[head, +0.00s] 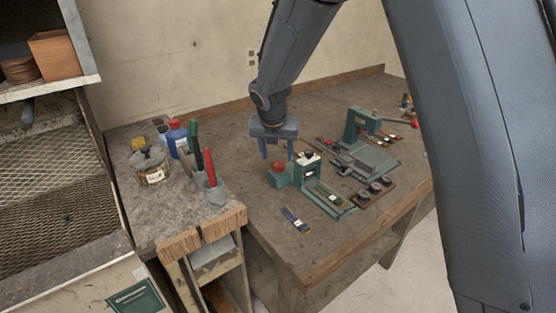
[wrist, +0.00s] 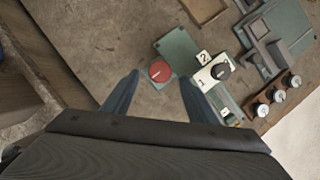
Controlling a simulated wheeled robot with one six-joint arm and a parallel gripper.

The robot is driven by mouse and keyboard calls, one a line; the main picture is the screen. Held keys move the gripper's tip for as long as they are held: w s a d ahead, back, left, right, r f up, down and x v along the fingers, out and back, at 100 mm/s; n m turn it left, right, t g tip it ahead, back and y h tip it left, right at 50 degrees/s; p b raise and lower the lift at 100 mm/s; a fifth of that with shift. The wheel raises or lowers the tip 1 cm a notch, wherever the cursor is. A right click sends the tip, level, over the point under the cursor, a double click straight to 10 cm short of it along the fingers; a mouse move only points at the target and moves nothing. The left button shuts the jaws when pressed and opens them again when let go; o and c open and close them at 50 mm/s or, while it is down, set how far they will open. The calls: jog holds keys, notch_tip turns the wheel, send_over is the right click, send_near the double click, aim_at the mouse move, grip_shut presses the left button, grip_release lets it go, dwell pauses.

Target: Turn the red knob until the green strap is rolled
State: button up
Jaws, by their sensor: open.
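My gripper (head: 278,156) is open and points down, empty, above the bench. In the wrist view its two fingers (wrist: 160,95) reach up from the bottom, one to each side below the red knob (wrist: 160,71). The red knob sits on a small green device; in the head view the knob (head: 278,167) is just below the fingertips. The fingers look apart from it. A white plate with a black knob (wrist: 220,70) and the labels 1 and 2 is to its right. A green strap is not clearly distinguishable; a long green base (head: 330,205) extends from the device.
A green press (head: 358,124) and several small parts stand on the bench to the right. A small dark strip (head: 295,219) lies at the front. Jars, bottles and red and green handled tools (head: 205,165) stand at the left. Bare bench (head: 245,130) lies behind the device.

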aim_at(278, 163)
jog(key=shift+p+x, duration=0.35)
jog(key=shift+x, duration=2.05)
jog(key=c, duration=1.1)
jog(key=shift+o, duration=0.2)
